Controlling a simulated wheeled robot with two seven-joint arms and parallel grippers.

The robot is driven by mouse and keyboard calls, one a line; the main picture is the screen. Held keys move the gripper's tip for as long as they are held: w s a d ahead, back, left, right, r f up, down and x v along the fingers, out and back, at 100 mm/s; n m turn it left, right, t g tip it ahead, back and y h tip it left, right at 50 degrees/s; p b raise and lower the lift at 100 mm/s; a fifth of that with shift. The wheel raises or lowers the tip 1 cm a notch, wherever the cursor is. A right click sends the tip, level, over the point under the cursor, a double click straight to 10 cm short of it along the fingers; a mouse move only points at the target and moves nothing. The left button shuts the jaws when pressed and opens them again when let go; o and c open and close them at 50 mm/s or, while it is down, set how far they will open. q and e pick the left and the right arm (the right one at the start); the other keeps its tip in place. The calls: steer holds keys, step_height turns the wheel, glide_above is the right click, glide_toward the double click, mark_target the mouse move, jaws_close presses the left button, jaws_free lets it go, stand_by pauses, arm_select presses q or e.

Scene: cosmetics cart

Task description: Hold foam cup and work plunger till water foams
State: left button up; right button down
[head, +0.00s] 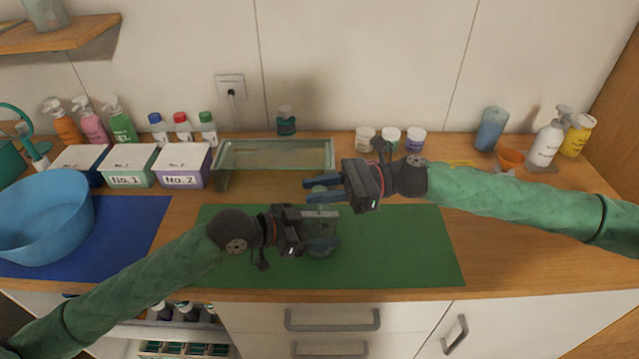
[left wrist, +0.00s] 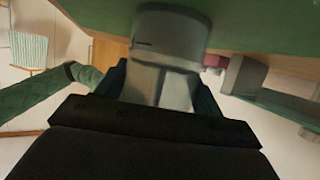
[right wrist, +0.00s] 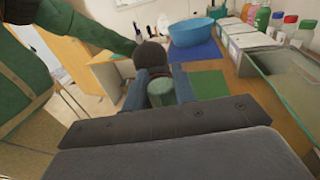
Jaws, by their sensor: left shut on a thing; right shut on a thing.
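The foam cup (head: 322,247) is a clear, greyish cup over the green mat (head: 400,240), partly hidden by my left gripper. My left gripper (head: 322,218) is shut on the cup's side; the cup also shows between its fingers in the left wrist view (left wrist: 172,35). The plunger (head: 320,190) has a green knob above the cup. My right gripper (head: 325,190) comes from the right and is shut on this knob, which shows between its blue fingers in the right wrist view (right wrist: 160,92). The water and any foam inside the cup cannot be made out.
A glass tray (head: 275,145) stands behind the mat. Labelled boxes (head: 182,165) and a blue basin (head: 45,215) stand left. Small jars (head: 390,140) and bottles (head: 548,140) line the back right. The right part of the mat is clear.

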steer(key=shift+f, duration=1.9)
steer(key=c, duration=1.1)
jaws_free()
steer(key=d, duration=0.4)
steer(key=w+d, duration=0.1)
steer(key=d, duration=0.3)
steer(key=w+d, duration=0.1)
steer(key=d, duration=0.3)
steer(key=shift+w, duration=0.2)
